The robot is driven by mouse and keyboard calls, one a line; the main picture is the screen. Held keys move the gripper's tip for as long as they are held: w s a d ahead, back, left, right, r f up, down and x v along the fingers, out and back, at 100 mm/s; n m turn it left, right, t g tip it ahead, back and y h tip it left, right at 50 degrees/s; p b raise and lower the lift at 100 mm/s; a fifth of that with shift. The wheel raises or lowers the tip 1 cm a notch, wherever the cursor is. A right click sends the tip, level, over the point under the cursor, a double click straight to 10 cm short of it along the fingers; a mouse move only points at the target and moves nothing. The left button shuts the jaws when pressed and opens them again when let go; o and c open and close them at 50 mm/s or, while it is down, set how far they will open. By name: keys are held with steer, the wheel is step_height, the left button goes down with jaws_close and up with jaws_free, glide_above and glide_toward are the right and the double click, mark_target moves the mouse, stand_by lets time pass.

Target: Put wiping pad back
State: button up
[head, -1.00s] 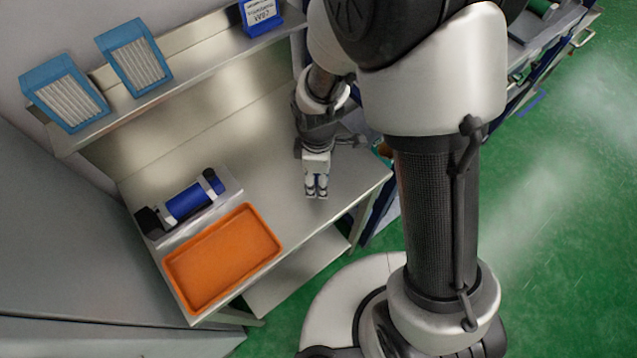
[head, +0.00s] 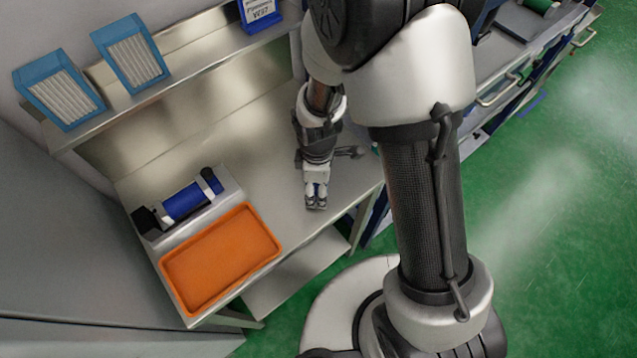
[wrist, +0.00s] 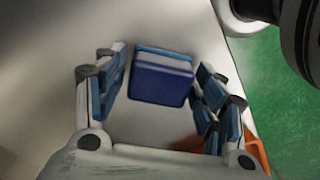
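A dark blue pad (wrist: 161,79) with a lighter blue top layer shows in the wrist view; I take it to be the wiping pad. It lies between the two fingers of my gripper (wrist: 163,98), which is open. A gap shows on each side, and neither finger touches it. In the head view my gripper (head: 316,203) is low over the steel table (head: 270,150), near its front right edge. The pad is mostly hidden there by my gripper.
An orange tray (head: 220,260) lies on the table to the left of my gripper. Behind it is a blue roller device (head: 187,201) on a metal base.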

steer(key=shift+o, duration=0.6)
steer(key=shift+r, duration=0.35)
steer(key=s+d+r+m+t+p, duration=0.1)
steer(key=s+d+r+m+p, duration=0.15)
steer(key=r, duration=0.95)
steer(key=s+d+r+m+t+p, duration=0.1)
steer(key=d+r+m, duration=0.25)
steer(key=r, duration=0.85)
steer(key=s+d+r+m+t, duration=0.2)
steer(key=s+d+r+m, duration=0.3)
steer(key=s+r+m, duration=0.3)
steer(key=shift+s+r+m+t, duration=0.25)
steer(key=shift+s+m+t, duration=0.05)
steer(key=shift+s+m, duration=0.7)
steer(key=shift+f, duration=0.15)
